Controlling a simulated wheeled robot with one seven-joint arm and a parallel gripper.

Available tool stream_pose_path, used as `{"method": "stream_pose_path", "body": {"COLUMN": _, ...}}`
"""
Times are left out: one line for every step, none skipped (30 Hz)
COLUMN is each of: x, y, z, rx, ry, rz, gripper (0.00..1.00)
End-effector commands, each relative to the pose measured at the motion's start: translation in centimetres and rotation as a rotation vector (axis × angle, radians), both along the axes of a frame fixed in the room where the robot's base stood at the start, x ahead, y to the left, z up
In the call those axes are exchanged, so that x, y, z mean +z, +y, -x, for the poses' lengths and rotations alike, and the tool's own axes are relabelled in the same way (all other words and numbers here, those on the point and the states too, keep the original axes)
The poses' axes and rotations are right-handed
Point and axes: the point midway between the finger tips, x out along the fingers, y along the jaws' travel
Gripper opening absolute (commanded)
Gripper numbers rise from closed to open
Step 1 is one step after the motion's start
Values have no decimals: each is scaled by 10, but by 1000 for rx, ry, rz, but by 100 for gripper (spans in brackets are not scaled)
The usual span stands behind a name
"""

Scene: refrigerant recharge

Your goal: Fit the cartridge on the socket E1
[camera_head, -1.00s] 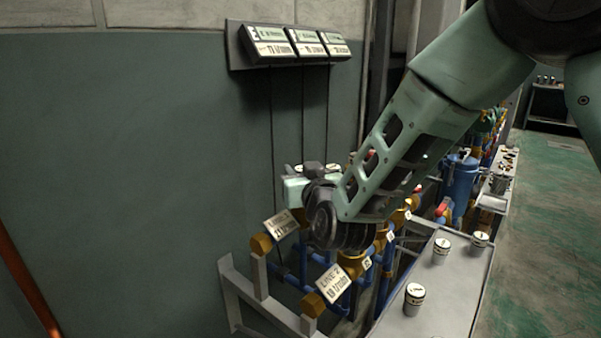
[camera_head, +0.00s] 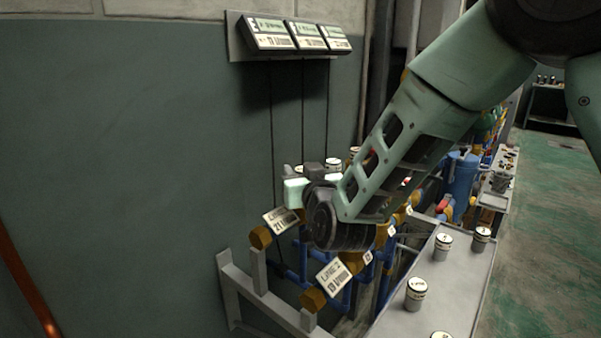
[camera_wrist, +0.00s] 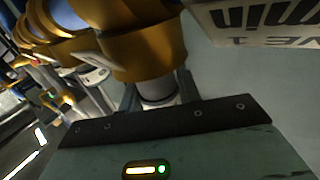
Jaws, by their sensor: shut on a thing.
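In the wrist view, my gripper (camera_wrist: 160,78) is shut on a grey-white cartridge (camera_wrist: 157,92), whose near end shows between the fingers. A brass fitting (camera_wrist: 145,50) lies right beyond the cartridge and hides its far end. I cannot tell whether the two touch or are joined. No E1 mark is readable on the fitting; a line 1 plate (camera_wrist: 262,22) is beside it. In the head view, my pale green gripper body (camera_head: 296,192) is over the pipe rack, and my wrist hides the fingers and the held cartridge.
A line 2 plate (camera_head: 334,275) and brass pipe ends stand at the rack's front. A grey table (camera_head: 455,285) on the right carries several white cartridges (camera_head: 416,293). A display panel (camera_head: 290,38) hangs on the wall. More pipework and a blue tank (camera_head: 461,178) stand behind my arm.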

Motion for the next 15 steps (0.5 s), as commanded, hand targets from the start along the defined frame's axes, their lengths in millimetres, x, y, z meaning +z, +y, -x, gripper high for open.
{"method": "stream_pose_path", "body": {"x": 1, "y": 0, "z": 0, "rx": 0, "ry": -1, "rz": 0, "gripper": 8}}
{"method": "stream_pose_path", "body": {"x": 0, "y": 0, "z": 0, "rx": 0, "ry": -1, "rz": 0, "gripper": 8}}
{"method": "stream_pose_path", "body": {"x": 0, "y": 0, "z": 0, "rx": 0, "ry": -1, "rz": 0, "gripper": 8}}
{"method": "stream_pose_path", "body": {"x": 0, "y": 0, "z": 0, "rx": 0, "ry": -1, "rz": 0, "gripper": 8}}
{"method": "stream_pose_path", "body": {"x": -1, "y": 0, "z": 0, "rx": 0, "ry": -1, "rz": 0, "gripper": 8}}
{"method": "stream_pose_path", "body": {"x": -2, "y": 0, "z": 0, "rx": 0, "ry": -1, "rz": 0, "gripper": 8}}
{"method": "stream_pose_path", "body": {"x": -2, "y": 0, "z": 0, "rx": 0, "ry": -1, "rz": 0, "gripper": 8}}
{"method": "stream_pose_path", "body": {"x": -3, "y": 0, "z": 0, "rx": 0, "ry": -1, "rz": 0, "gripper": 8}}
{"method": "stream_pose_path", "body": {"x": -5, "y": 0, "z": 0, "rx": 0, "ry": -1, "rz": 0, "gripper": 8}}
{"method": "stream_pose_path", "body": {"x": -5, "y": 0, "z": 0, "rx": 0, "ry": -1, "rz": 0, "gripper": 8}}
{"method": "stream_pose_path", "body": {"x": -6, "y": 0, "z": 0, "rx": 0, "ry": -1, "rz": 0, "gripper": 8}}
{"method": "stream_pose_path", "body": {"x": -8, "y": 0, "z": 0, "rx": 0, "ry": -1, "rz": 0, "gripper": 8}}
{"method": "stream_pose_path", "body": {"x": -8, "y": 0, "z": 0, "rx": 0, "ry": -1, "rz": 0, "gripper": 8}}
{"method": "stream_pose_path", "body": {"x": -9, "y": 0, "z": 0, "rx": 0, "ry": -1, "rz": 0, "gripper": 8}}
{"method": "stream_pose_path", "body": {"x": -10, "y": 0, "z": 0, "rx": 0, "ry": -1, "rz": 0, "gripper": 8}}
